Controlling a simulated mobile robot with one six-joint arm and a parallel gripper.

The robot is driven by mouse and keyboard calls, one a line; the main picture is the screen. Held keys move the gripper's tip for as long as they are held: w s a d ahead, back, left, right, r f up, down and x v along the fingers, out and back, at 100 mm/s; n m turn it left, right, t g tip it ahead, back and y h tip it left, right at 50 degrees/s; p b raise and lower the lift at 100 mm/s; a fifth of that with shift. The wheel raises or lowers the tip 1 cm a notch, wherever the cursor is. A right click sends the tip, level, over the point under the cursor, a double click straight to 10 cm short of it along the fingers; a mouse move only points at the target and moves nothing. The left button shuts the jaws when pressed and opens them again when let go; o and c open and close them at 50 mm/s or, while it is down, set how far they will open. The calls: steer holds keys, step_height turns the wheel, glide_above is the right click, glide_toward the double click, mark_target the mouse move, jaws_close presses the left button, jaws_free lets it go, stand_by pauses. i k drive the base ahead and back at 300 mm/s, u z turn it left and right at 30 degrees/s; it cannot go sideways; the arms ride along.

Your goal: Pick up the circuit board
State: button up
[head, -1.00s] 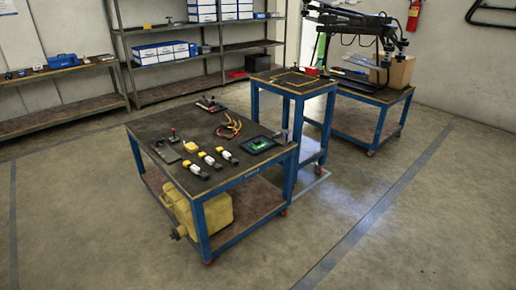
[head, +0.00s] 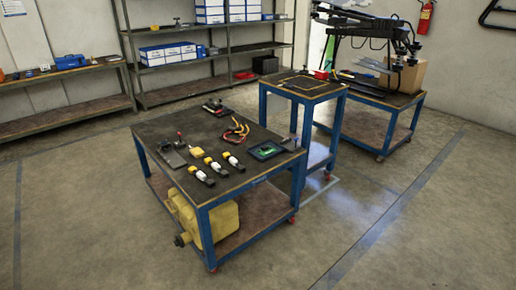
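The circuit board (head: 267,149) is a small green board in a dark, blue-edged tray (head: 281,153) near the right end of the low work table (head: 222,178). Nothing covers it. My gripper is not in view.
Several yellow-and-white parts (head: 214,166) with black ends, coiled cables (head: 236,132) and tools share the table top. A yellow container (head: 209,222) sits on its lower shelf. A taller stand (head: 303,87) adjoins the table's back right. A drone (head: 366,22) is on a farther table. Floor in front is clear.

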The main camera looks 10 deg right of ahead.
mark_target(266, 150)
steer(key=u, duration=0.5)
steer(key=i, duration=1.05)
steer(key=u, duration=0.55)
